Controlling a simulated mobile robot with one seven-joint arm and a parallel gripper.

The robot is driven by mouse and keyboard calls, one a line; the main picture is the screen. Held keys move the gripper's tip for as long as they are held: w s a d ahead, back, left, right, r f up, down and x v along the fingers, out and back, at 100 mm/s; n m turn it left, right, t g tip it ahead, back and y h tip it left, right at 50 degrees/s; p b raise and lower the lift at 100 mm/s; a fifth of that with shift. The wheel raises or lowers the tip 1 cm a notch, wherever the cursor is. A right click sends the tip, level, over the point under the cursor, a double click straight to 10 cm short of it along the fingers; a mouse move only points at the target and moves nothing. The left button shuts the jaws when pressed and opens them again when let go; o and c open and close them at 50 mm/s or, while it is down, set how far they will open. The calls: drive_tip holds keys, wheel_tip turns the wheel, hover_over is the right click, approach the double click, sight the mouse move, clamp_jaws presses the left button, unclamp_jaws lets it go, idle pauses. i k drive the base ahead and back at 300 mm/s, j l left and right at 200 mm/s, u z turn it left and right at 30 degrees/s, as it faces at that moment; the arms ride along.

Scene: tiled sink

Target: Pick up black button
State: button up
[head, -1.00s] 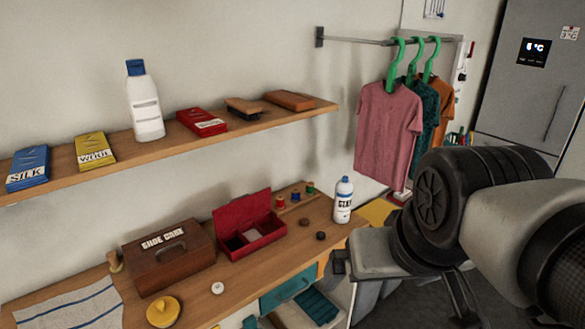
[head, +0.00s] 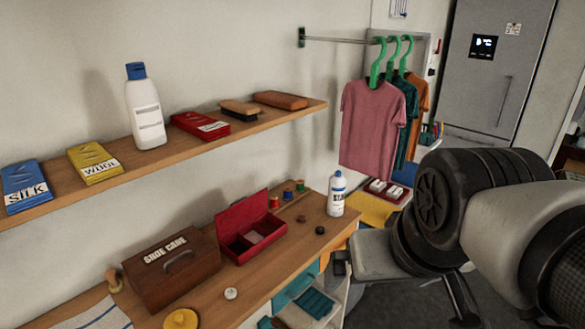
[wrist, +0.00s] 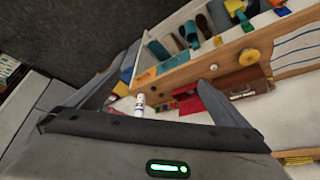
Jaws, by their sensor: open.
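The black button (head: 320,230) is a small dark disc lying on the wooden counter (head: 275,262), right of the red box and in front of the white bottle. A brown button (head: 301,218) lies just behind and left of it, and a white button (head: 231,293) lies farther left. My gripper (wrist: 167,72) is open in the wrist view, with nothing seen between its fingers. In the head view it is at the right, beyond the counter's front edge and apart from the black button.
A white bottle (head: 336,194) with a blue cap stands close behind the black button. An open red box (head: 252,232), a brown shoe care box (head: 171,268) and thread spools (head: 288,194) are on the counter. A wooden shelf (head: 160,160) with bottle and boxes hangs above.

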sight(319, 229)
drive_tip(key=i+l+u, duration=0.1)
drive_tip(key=l, duration=0.2)
drive_tip(key=i+l+u, duration=0.2)
drive_tip(key=l, duration=0.35)
drive_tip(key=i+l+u, duration=0.1)
drive_tip(key=l, duration=0.25)
drive_tip(key=i+l+u, duration=0.15)
drive_tip(key=l, duration=0.25)
drive_tip(key=i+l+u, duration=0.1)
drive_tip(key=i+l, duration=0.15)
drive_tip(key=l, duration=0.15)
drive_tip(key=i+l+u, duration=0.3)
drive_tip(key=i, duration=0.2)
